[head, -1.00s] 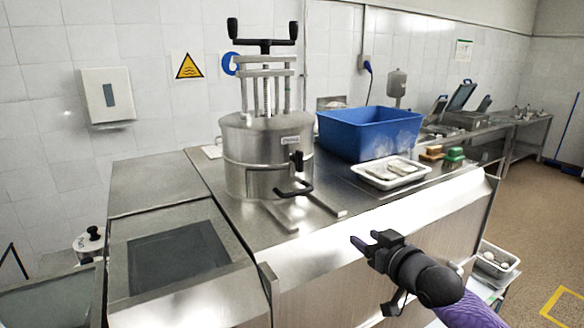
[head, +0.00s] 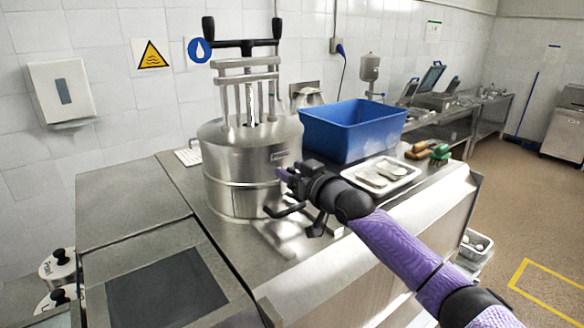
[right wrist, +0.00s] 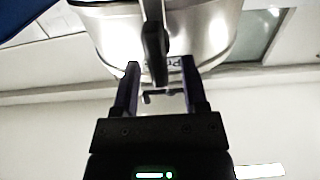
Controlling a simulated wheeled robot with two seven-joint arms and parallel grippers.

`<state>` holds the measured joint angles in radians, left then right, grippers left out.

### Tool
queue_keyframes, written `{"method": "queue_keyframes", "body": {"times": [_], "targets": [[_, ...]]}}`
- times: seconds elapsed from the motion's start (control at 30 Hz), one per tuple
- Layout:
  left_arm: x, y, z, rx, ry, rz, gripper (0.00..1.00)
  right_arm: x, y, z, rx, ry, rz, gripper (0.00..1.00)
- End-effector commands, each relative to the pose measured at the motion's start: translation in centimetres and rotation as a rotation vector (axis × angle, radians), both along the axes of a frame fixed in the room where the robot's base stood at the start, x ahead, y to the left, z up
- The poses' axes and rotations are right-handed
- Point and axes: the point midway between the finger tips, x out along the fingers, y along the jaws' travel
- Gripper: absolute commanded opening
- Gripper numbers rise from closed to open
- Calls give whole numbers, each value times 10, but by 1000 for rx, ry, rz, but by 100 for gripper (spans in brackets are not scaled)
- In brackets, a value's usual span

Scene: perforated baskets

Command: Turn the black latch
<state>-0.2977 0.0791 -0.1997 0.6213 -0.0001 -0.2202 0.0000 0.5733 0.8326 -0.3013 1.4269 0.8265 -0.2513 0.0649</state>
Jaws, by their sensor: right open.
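A steel press pot (head: 235,170) stands on the steel counter, with a black T-handle (head: 243,45) on top. My right gripper (head: 284,176) is open at the pot's front right side. In the head view it hides the upright black latch. In the right wrist view a black bar (right wrist: 155,45), which looks like the latch, stands between the two open fingers (right wrist: 160,85); whether they touch it I cannot tell. A bent black handle (head: 285,211) shows just below the gripper. My left gripper is not in view.
A blue bin (head: 350,130) stands right of the pot. A white tray (head: 402,180) with pale items and green and brown brushes (head: 438,152) lie beyond my right arm. A dark panel (head: 165,290) lies at front left. The counter's left part (head: 130,200) is clear.

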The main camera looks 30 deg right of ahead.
Motion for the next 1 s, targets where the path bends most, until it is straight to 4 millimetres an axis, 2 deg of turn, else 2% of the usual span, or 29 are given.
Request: {"method": "queue_keyframes", "body": {"times": [0.3, 0.5, 0.57, 1.0], "targets": [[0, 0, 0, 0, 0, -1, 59, 3, 0, 0, -1, 0, -1, 54], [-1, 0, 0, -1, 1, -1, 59, 3, 0, 0, -1, 0, -1, 11], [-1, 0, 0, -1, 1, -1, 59, 3, 0, 0, -1, 0, -1, 0], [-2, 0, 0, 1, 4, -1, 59, 3, -1, 0, 31, 2, -1, 0]]}}
